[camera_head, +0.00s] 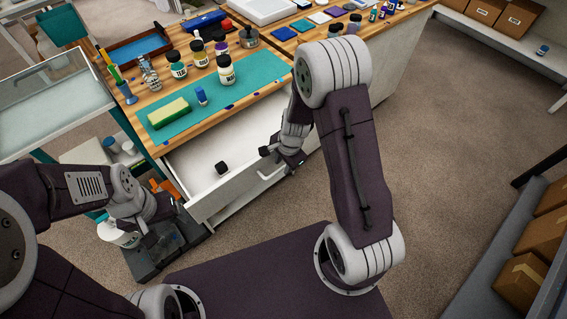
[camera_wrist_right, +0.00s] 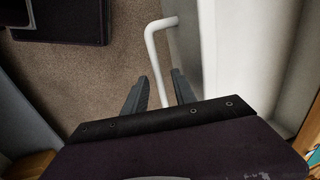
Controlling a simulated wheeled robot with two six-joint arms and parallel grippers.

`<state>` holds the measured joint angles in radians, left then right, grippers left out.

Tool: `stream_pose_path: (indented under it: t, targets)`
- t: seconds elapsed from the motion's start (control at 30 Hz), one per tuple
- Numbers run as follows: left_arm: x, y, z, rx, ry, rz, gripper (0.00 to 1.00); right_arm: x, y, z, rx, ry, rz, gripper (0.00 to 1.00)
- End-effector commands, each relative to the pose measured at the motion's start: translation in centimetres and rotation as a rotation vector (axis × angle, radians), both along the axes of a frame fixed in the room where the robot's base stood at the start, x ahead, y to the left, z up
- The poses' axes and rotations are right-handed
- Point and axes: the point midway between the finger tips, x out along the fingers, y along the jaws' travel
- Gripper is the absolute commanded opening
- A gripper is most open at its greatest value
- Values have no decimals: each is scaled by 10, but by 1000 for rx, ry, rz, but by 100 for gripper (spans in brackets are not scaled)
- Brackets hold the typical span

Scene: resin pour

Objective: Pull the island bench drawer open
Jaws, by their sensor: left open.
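The island bench drawer (camera_head: 190,161) is white and stands out from under the wooden worktop, its inside showing. A small black block (camera_head: 221,167) lies in it. My right gripper (camera_head: 279,163) is at the right part of the drawer front. In the right wrist view its two fingers (camera_wrist_right: 160,84) are apart, with the white bar handle (camera_wrist_right: 151,45) between them and a gap visible on both sides. The white drawer front (camera_wrist_right: 222,50) is to the right there. My left gripper (camera_head: 163,236) is open and empty, low at the left, apart from the drawer.
The island bench worktop (camera_head: 246,101) carries a teal mat, a green-yellow sponge, bottles and jars. A glass-topped cart (camera_head: 45,115) stands at the left. Shelves with cardboard boxes (camera_head: 521,283) line the right. Carpet (camera_head: 440,160) between is clear.

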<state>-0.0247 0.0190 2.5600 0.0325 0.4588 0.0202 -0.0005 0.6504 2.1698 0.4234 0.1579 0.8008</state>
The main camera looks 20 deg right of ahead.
Motion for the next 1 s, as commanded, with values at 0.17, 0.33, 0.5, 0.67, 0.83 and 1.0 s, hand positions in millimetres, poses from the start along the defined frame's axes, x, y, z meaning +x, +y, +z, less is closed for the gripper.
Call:
stream_pose_path:
  t: [0.17, 0.33, 0.5, 0.67, 0.83, 1.0]
  targets:
    - [0, 0, 14, 0, 0, 0, 71, -3, -1, 22, 0, 0, 0, 33]
    - [0, 0, 33, 0, 0, 0, 71, -9, -4, 61, 0, -3, 0, 33]
    - [0, 0, 40, 0, 0, 0, 71, -14, -5, 84, 0, -3, 0, 33]
    - [0, 0, 40, 0, 0, 0, 71, -16, -6, 90, -1, -1, 0, 33]
    - [0, 0, 40, 0, 0, 0, 71, -16, -6, 89, 0, 0, 0, 33]
    - [0, 0, 40, 0, 0, 0, 71, -16, -6, 89, 0, 0, 0, 33]
